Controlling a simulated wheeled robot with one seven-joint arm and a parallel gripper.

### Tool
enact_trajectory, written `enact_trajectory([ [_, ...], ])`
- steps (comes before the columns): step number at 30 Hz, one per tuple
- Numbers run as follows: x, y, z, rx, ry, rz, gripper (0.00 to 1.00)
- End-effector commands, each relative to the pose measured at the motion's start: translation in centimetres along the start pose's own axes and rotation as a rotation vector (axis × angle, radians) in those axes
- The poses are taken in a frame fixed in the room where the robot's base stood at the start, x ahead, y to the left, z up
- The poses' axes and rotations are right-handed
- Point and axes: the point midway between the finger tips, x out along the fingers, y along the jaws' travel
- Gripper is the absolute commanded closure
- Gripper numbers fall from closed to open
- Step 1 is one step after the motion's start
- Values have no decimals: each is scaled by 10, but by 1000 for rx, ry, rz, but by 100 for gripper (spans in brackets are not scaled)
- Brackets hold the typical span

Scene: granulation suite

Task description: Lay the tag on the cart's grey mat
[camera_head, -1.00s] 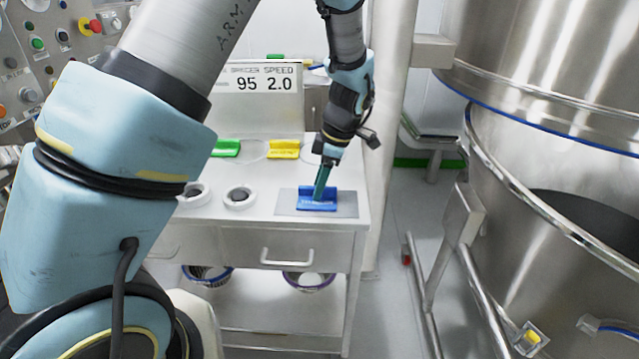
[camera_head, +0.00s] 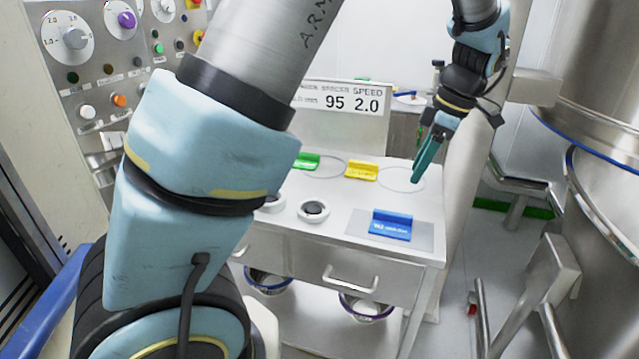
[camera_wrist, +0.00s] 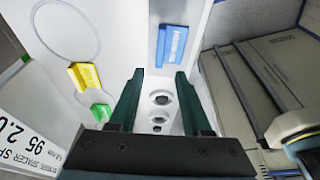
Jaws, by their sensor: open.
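The blue tag (camera_head: 391,225) lies on the grey mat (camera_head: 360,224) at the front right of the white cart top. Mat shows on both sides of it. It also shows in the wrist view (camera_wrist: 172,46), beyond my fingertips. My gripper (camera_head: 416,181) is above the back right of the cart, up and away from the tag. In the wrist view its two green fingers (camera_wrist: 158,74) stand apart with nothing between them.
A yellow tag (camera_head: 362,171) and a green tag (camera_head: 307,161) sit at the back of the cart by outlined circles. White rings with dark centres (camera_head: 313,211) stand left of the mat. A sign (camera_head: 340,104) rises behind. A large steel vessel (camera_head: 600,110) stands at right.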

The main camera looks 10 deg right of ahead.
Motion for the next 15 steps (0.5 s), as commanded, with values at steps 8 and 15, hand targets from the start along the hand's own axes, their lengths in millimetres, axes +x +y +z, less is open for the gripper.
enact_trajectory([
  [8, 27, -8, -75, 212, -86, -16, 51],
  [15, 66, -54, -176, 605, -190, 68, 51],
])
